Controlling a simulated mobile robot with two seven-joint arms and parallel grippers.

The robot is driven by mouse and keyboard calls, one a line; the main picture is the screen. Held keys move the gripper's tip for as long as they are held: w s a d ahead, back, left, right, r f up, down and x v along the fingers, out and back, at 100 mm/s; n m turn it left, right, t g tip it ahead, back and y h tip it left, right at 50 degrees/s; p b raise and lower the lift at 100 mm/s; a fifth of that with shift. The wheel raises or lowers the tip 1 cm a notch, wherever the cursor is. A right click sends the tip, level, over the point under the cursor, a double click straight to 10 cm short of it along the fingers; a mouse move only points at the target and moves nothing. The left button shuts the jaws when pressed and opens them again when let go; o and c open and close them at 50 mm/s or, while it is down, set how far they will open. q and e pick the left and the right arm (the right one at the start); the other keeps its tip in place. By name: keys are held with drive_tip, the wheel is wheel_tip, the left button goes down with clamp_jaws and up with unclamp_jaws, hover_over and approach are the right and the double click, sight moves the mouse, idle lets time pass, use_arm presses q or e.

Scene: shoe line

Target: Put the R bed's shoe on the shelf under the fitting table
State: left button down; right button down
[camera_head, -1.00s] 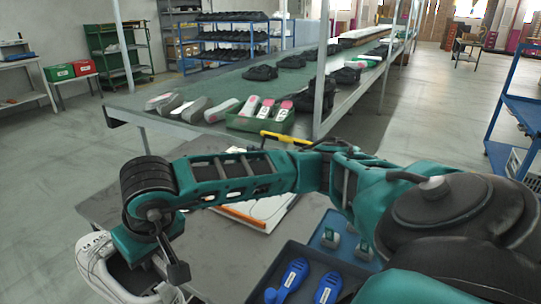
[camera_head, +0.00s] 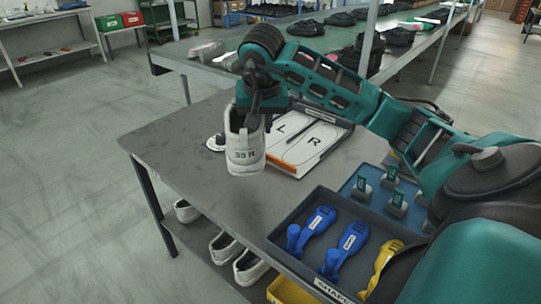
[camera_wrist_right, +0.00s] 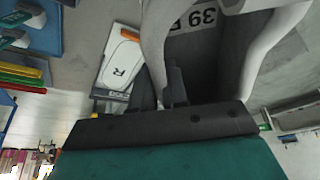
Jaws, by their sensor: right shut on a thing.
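A white shoe (camera_head: 245,150) marked "39 R" hangs toe-down from my right gripper (camera_head: 257,108), above the grey fitting table (camera_head: 185,130). My right gripper is shut on its collar; in the right wrist view the shoe (camera_wrist_right: 265,50) fills the upper right. The white fitting board, with an L bed (camera_head: 284,124) and an R bed (camera_head: 308,143), lies just right of the shoe. Both beds look bare where visible. The shelf (camera_head: 203,230) under the table shows at its left side, with several white shoes (camera_head: 225,247) on it. My left gripper is out of view.
A dark tray (camera_head: 300,262) with blue and yellow tools stands at the table's front right. A blue tray (camera_head: 358,190) with green-topped pieces is behind it. A small round item (camera_head: 215,142) lies left of the shoe. The table's left part is clear.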

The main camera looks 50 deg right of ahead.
wheel_tip(320, 180, down, 14)
drive_tip(key=shift+f+b, duration=0.25)
drive_tip(key=shift+b, duration=0.7)
drive_tip(key=shift+f, duration=0.2)
drive_tip(key=c, duration=1.1)
unclamp_jaws()
drive_tip(key=shift+c, duration=0.2)
